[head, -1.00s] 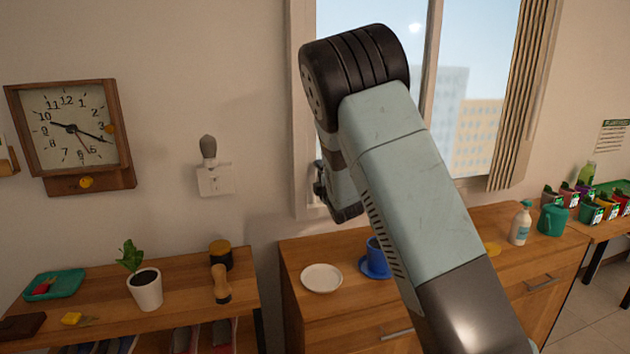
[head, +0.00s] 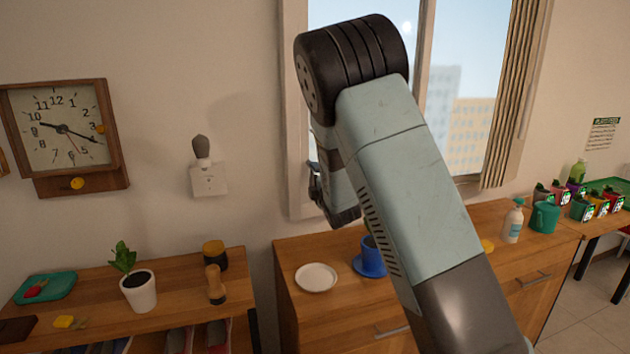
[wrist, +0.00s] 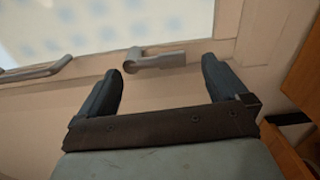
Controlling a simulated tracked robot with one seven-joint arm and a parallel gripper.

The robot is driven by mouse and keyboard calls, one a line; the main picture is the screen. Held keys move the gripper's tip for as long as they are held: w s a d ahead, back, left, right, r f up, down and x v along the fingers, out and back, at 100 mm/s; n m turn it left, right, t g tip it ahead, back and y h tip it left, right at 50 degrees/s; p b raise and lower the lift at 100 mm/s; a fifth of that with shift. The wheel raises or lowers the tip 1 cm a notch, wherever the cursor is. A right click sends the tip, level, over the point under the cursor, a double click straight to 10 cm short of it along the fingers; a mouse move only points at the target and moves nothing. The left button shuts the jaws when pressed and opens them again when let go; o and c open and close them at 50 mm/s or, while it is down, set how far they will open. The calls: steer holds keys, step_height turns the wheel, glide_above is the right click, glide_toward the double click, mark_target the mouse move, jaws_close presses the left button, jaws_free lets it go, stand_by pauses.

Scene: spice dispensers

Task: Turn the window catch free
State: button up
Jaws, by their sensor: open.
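The window catch (wrist: 155,61) is a small grey metal lever on the pale window frame (wrist: 100,68) in the wrist view. My gripper (wrist: 160,78) is open, with its two dark fingers apart on either side of the catch. The catch lies around the level of the fingertips, with a gap on both sides; I cannot tell whether it is between them in depth. In the head view my arm hides the catch, and the gripper (head: 318,185) shows only in part at the window's lower left.
A longer grey handle (wrist: 38,72) is on the frame to the left. Below the window stands a wooden cabinet (head: 345,320) with a white plate (head: 316,278) and a blue cup (head: 372,250). A wall clock (head: 65,130) hangs at the left.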

steer(key=v, duration=1.1)
steer(key=s+d+r+m+g+h, duration=0.3)
steer(key=s+d+r+m+g, duration=0.3)
steer(key=s+d+m, duration=0.45)
steer(key=s+d+r+m+g, duration=0.1)
steer(key=s+m+g, duration=0.1)
steer(key=s, duration=0.7)
steer(key=s+d+r+m+g+h, duration=0.1)
steer(key=s+d+r+m+g, duration=0.1)
steer(key=s+m, duration=0.3)
steer(key=s+d+r+m+g, duration=0.1)
steer(key=s+m, duration=0.3)
steer(key=s, duration=1)
steer(key=shift+d+r+g, duration=0.15)
steer(key=shift+r+g, duration=0.25)
steer(key=shift+r, duration=0.15)
steer(key=shift+s, duration=0.1)
steer(key=shift+c, duration=0.5)
